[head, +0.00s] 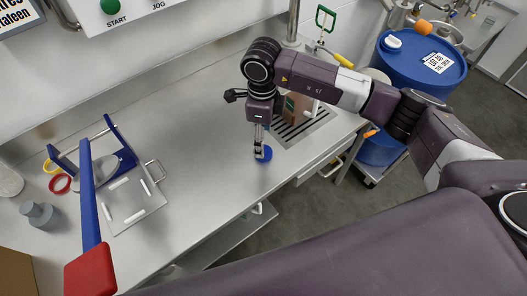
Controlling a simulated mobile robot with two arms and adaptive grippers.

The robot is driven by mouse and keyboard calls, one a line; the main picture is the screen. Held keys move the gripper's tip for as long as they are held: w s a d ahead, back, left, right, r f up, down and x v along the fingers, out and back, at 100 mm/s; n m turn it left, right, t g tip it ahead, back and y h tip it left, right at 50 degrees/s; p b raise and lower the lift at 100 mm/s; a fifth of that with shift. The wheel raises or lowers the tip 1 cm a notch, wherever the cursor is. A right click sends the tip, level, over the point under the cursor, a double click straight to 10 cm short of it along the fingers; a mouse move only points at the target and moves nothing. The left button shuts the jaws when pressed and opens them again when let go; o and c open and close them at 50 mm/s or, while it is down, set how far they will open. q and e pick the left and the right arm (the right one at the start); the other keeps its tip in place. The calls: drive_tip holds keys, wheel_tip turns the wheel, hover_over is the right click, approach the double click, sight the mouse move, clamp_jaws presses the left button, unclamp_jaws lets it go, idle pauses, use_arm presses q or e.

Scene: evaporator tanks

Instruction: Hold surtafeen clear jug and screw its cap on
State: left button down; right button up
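A round blue cap (264,154) is at the counter top, near its front edge. My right gripper (260,148) points straight down at it, with its fingertips at or just above the cap. From this angle I cannot tell whether the fingers are open or closed on the cap. I cannot make out the clear jug for certain in the head view. My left gripper is not in view.
A blue-framed tool with a long blue lever and red handle (91,273) stands at the left. Grey pieces (40,215) and red and yellow rings lie beside it. A slotted drain (303,124) is behind my gripper. A blue drum (415,65) stands right. The middle counter is clear.

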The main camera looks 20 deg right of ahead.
drive_tip(key=shift+f, duration=0.85)
drive_tip(key=shift+d+f+p, duration=0.1)
drive_tip(key=shift+f+p, duration=0.25)
drive_tip(key=f, duration=0.2)
drive_tip(key=f+p, duration=0.1)
drive_tip(key=f, duration=0.1)
drive_tip(key=shift+w+d+f, duration=0.2)
drive_tip(key=shift+f, duration=0.05)
drive_tip(key=c, duration=0.9)
